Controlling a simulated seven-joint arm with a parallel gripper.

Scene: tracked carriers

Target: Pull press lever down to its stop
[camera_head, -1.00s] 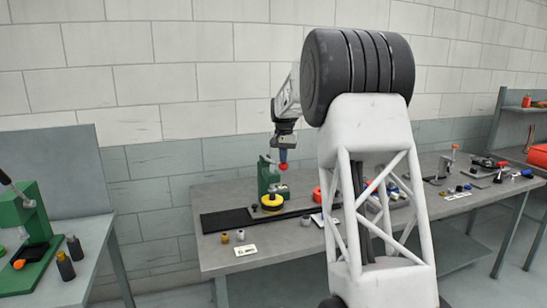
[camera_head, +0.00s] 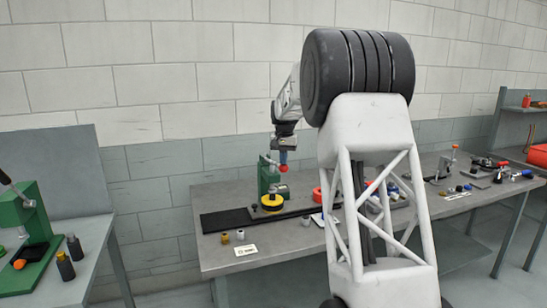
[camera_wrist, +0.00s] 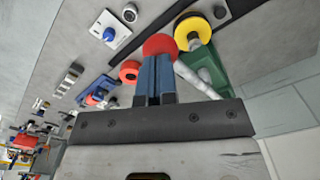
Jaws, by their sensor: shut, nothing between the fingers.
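A green press (camera_head: 268,178) stands on the grey workbench; its lever ends in a red ball knob (camera_head: 283,168). In the wrist view the pale lever arm (camera_wrist: 196,80) runs from the green press body (camera_wrist: 205,62) toward the red knob (camera_wrist: 160,46). My gripper (camera_head: 283,157) points down right above the knob. In the wrist view the blue fingers of my gripper (camera_wrist: 156,60) are together with nothing between them, their tips at the knob and partly covering it. They appear to touch it. A yellow disc with a dark centre (camera_head: 271,202) sits by the press's foot.
A dark strip (camera_head: 225,219) lies along the bench, with small brass and grey cylinders (camera_head: 240,234) and a white plate (camera_head: 246,250) in front. A red ring (camera_head: 317,195) sits right of the press. Another green press (camera_head: 32,225) stands on the separate left bench.

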